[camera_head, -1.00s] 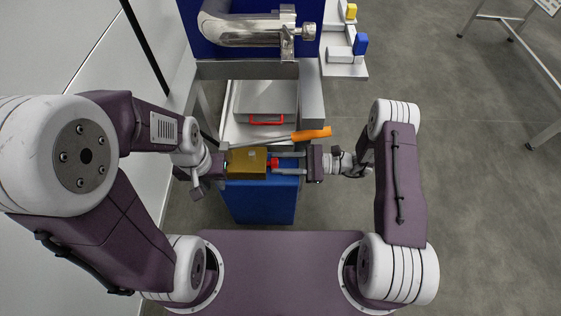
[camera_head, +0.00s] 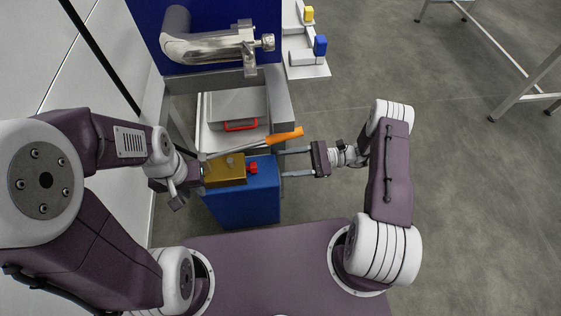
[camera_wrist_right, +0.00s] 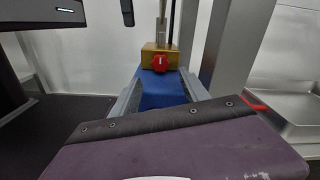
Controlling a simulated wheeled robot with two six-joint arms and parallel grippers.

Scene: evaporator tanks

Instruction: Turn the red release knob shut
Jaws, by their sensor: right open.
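The red knob (camera_head: 253,168) is on the right-hand face of a brass-coloured block (camera_head: 225,171) on top of a blue box. In the right wrist view the knob (camera_wrist_right: 160,63) faces me and bears a short, pale, roughly upright mark. My right gripper (camera_head: 281,163) is open and empty, to the right of the knob. Its fingertips are apart from the knob, which lies between them in the right wrist view (camera_wrist_right: 161,73). My left gripper (camera_head: 201,178) is at the block's left end. Its fingertips are hidden, so I cannot tell whether it holds the block.
The blue box (camera_head: 250,201) stands below the block. An orange handle (camera_head: 284,135) lies just behind the knob, near a metal tray with a red handle (camera_head: 241,125). A steel pipe (camera_head: 208,47) is at the back. The floor to the right is open.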

